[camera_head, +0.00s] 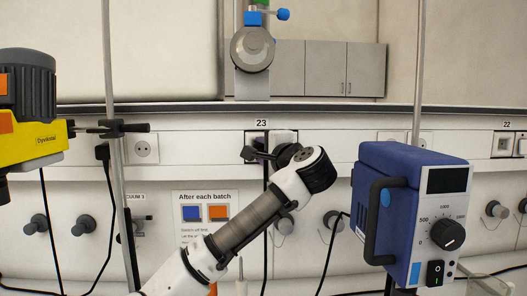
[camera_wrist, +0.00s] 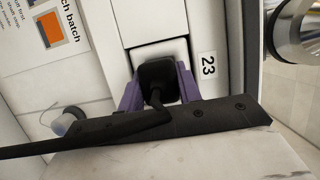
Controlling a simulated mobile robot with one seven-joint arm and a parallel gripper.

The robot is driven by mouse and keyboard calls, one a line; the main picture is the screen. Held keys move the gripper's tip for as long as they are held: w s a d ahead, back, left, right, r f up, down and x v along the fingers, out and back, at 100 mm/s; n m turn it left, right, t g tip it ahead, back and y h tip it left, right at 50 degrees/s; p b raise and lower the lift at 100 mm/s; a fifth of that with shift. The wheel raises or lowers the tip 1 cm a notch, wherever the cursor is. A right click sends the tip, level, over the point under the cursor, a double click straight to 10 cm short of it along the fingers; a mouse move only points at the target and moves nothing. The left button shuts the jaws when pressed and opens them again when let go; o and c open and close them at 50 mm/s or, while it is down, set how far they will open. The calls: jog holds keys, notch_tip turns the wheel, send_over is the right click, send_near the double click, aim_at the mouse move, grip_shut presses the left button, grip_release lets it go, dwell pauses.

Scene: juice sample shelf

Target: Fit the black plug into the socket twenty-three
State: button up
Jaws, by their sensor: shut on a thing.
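The black plug (camera_wrist: 157,74) is between the purple fingers of my gripper (camera_wrist: 160,84) in the wrist view, and the gripper is shut on it. Its black cable runs off to the left. The plug is in front of the white face of socket twenty-three (camera_wrist: 160,53), beside the label 23 (camera_wrist: 208,65). Whether its pins are in the socket or just outside cannot be seen. In the head view the label 23 (camera_head: 262,123) is above the socket, and my wrist hides most of the gripper and plug.
An empty wall socket (camera_head: 146,150) is to the left. A blue device (camera_head: 400,210) with a dial stands at the right, close to my arm. A yellow and grey stirrer (camera_head: 35,120) is at the far left. Metal rods (camera_head: 418,80) and hanging cables flank the arm.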

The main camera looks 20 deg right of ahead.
jog(key=shift+w+r, duration=0.1)
jog(key=shift+r, duration=0.05)
jog(key=o, duration=1.3)
jog(key=shift+c, duration=0.2)
